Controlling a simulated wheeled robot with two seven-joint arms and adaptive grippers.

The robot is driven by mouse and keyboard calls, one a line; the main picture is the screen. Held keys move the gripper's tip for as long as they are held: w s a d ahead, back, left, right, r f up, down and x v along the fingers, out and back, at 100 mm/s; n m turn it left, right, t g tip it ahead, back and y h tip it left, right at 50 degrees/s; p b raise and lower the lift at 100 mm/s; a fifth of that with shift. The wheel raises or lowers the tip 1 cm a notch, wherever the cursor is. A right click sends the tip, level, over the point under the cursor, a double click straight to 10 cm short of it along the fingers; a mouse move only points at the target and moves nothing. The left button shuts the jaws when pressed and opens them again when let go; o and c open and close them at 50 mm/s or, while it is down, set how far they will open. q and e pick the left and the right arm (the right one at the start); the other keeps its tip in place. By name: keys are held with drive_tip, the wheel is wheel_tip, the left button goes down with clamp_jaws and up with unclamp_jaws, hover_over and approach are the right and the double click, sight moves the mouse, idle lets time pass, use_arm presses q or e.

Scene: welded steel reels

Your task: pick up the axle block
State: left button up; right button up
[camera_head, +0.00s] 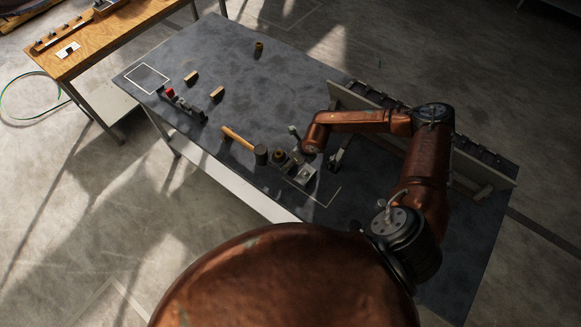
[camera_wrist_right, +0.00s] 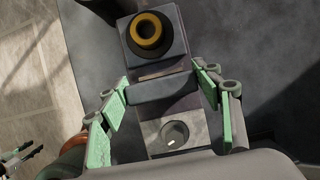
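The piece I take for the axle block is a grey block with a bronze ring (camera_wrist_right: 149,33), at the top of the right wrist view. A small gripper-like shape, apparently my left gripper (camera_wrist_right: 22,153), shows at the wrist view's lower left.
A mallet (camera_head: 236,138) lies left of the cluster on the dark table (camera_head: 300,82). Two brass-coloured blocks (camera_head: 190,77) (camera_head: 217,94), a rack with a red part (camera_head: 170,92) and a bronze bushing (camera_head: 259,47) stand farther off. A raised rail (camera_head: 360,98) lines the right edge.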

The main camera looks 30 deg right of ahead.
clamp_jaws()
drive_tip(key=shift+w+r, duration=0.25)
idle(0.4)
drive_tip(key=shift+r, duration=0.1)
